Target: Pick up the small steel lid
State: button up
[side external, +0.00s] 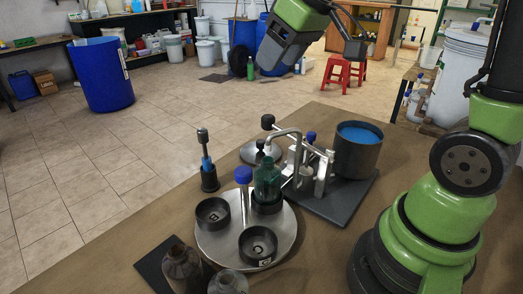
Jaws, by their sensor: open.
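A small round steel lid (249,154) with a dark knob lies on the brown table, behind the round steel plate and at the left edge of the dark base of a clamp fixture. The fixture's bent metal arm partly covers its right side. My gripper (316,50) is at the top of the view, high above the table and well apart from the lid. Its dark jaws are open, with nothing seen between them.
The steel plate (221,241) carries black cups, a green bottle (267,180) and a blue-topped piece. The clamp fixture (317,170) and a dark pot of blue contents (359,150) stand right of the lid. A blue-and-black upright tool (208,171) stands left.

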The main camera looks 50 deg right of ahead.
jog(key=w+d+f+n, duration=0.2)
jog(key=w+d+f, duration=0.3)
jog(key=w, duration=0.1)
jog(key=n+g, duration=0.2)
send_near(261, 141)
jog(key=f, duration=0.3)
jog(key=shift+w+a+f+y, duration=0.1)
jog(key=shift+w+f+y, duration=0.2)
jog(key=shift+w, duration=0.05)
jog(key=shift+w+x, duration=0.2)
jog(key=shift+x, duration=2.6)
jog(key=c, duration=1)
